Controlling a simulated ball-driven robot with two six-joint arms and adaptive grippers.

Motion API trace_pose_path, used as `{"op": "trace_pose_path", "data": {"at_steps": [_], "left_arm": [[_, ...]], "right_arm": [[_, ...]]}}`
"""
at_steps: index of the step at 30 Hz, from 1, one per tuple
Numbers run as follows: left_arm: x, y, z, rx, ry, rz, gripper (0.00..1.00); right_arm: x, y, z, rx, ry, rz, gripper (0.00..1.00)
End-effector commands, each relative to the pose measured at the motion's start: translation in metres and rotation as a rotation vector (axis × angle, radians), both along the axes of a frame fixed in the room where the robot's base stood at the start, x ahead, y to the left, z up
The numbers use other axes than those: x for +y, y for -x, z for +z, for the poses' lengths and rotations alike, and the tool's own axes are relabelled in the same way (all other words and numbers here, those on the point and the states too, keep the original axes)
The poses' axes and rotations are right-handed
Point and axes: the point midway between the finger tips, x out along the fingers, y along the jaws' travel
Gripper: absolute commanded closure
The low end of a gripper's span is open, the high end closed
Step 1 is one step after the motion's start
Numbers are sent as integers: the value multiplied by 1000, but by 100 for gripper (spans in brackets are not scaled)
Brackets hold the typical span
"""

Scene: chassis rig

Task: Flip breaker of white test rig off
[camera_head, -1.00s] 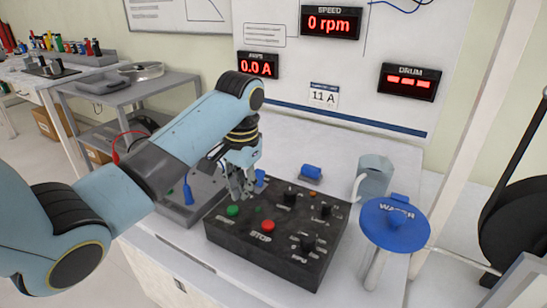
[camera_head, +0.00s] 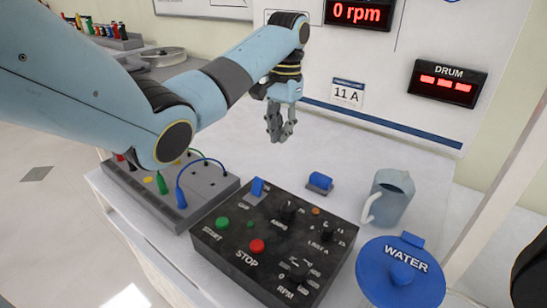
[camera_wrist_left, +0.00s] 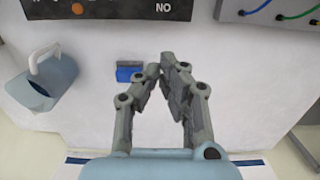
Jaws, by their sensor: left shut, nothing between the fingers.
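The white test rig (camera_head: 395,172) is a white bench with an upright white panel behind it. A black control box (camera_head: 222,246) on it has a green START button (camera_head: 222,223), a red STOP button (camera_head: 257,246) and several knobs. A blue lever (camera_head: 257,187) stands at the box's back left edge. A separate blue switch-like block (camera_head: 320,182) sits on the bench behind the box; it also shows in the left wrist view (camera_wrist_left: 130,72). I cannot tell which is the breaker. My left gripper (camera_head: 279,138) is shut and empty, above the bench behind the box, apart from both.
A grey jug (camera_head: 392,197) and a blue WATER lid (camera_head: 400,272) stand right of the box. A grey terminal unit (camera_head: 208,187) with coloured leads is on the left. The panel shows 0 rpm (camera_head: 360,13) and an 11 A label (camera_head: 347,93).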

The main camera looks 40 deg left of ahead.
Motion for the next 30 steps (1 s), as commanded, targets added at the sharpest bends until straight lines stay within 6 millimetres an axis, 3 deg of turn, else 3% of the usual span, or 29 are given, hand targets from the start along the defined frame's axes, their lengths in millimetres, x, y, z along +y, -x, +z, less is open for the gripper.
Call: {"op": "trace_pose_path", "data": {"at_steps": [6,15,22,30], "left_arm": [[-1,4,-34,5,2,0,100],[-1,9,-98,4,0,0,100],[-4,37,-82,0,-1,-2,100],[-5,45,-80,1,-1,0,100]], "right_arm": [[3,-23,-1,-35,-3,1,60],[3,-16,-8,-25,-3,0,60],[3,-12,11,-17,-3,-1,60],[2,-12,13,-18,-3,0,60]]}}
